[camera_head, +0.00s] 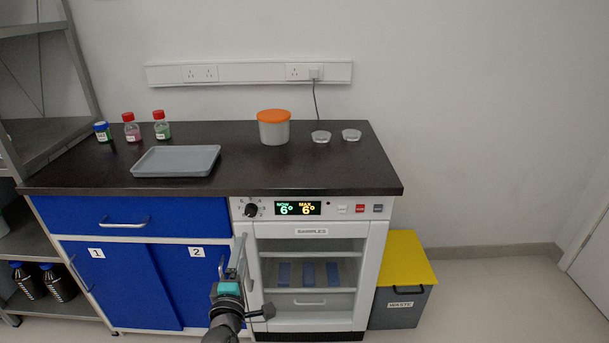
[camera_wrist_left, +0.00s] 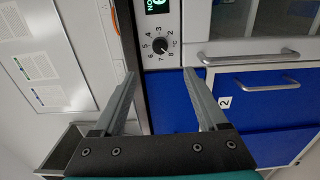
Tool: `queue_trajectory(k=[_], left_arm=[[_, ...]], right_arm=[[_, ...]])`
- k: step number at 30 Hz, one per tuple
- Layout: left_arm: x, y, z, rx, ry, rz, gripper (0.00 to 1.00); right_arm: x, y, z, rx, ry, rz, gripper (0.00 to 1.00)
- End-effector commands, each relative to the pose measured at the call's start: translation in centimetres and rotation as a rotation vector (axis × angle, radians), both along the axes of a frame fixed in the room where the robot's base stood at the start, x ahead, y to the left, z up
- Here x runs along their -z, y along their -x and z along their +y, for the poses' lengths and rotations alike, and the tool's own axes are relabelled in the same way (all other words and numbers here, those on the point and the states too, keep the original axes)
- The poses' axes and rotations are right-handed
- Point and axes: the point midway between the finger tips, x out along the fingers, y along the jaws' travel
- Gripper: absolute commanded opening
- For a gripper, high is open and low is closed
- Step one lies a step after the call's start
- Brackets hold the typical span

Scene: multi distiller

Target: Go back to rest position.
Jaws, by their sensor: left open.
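My left gripper (camera_head: 230,270) is in front of the left side of the white sample fridge (camera_head: 376,270), near its upright handle (camera_head: 241,262). In the left wrist view my left gripper (camera_wrist_left: 159,73) has its two grey fingers spread wide with nothing between them. Beyond the fingers are the fridge's temperature dial (camera_wrist_left: 160,45) and the blue cabinet (camera_wrist_left: 262,95) with its drawer handles. I cannot tell whether the fingers touch the handle in the head view. My right gripper does not show.
The dark worktop (camera_head: 240,165) carries a grey tray (camera_head: 176,161), an orange-lidded tub (camera_head: 273,128), several small bottles and two clear dishes. A waste bin (camera_head: 396,308) with a yellow lid stands right of the fridge. Open floor lies farther right. Metal shelving (camera_head: 48,150) is at left.

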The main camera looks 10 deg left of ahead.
Motion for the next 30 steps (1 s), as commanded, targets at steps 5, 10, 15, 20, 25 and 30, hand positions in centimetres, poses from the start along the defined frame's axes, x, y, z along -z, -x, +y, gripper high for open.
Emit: queue_trajectory(k=[5, 10, 15, 20, 25, 30], left_arm=[[4.8, 1.8, -1.3, 0.059, -0.137, 0.145, 0.75], [15.0, 7.7, -3.6, 0.243, -0.461, 0.457, 0.75], [24.5, 16.6, -5.0, 0.504, -0.79, 0.751, 0.75], [31.3, 26.9, -5.2, 0.804, -1.064, 0.978, 0.75], [35.3, 36.7, -4.5, 1.115, -1.282, 1.13, 0.75], [36.6, 42.1, -3.8, 1.304, -1.391, 1.19, 0.75]], right_arm=[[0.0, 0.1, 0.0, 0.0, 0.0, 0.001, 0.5], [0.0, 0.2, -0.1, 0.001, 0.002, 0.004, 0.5], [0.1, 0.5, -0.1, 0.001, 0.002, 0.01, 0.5], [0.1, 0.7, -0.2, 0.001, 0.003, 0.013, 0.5], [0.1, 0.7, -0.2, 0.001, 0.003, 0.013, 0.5], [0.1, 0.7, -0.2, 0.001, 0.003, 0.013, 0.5]])
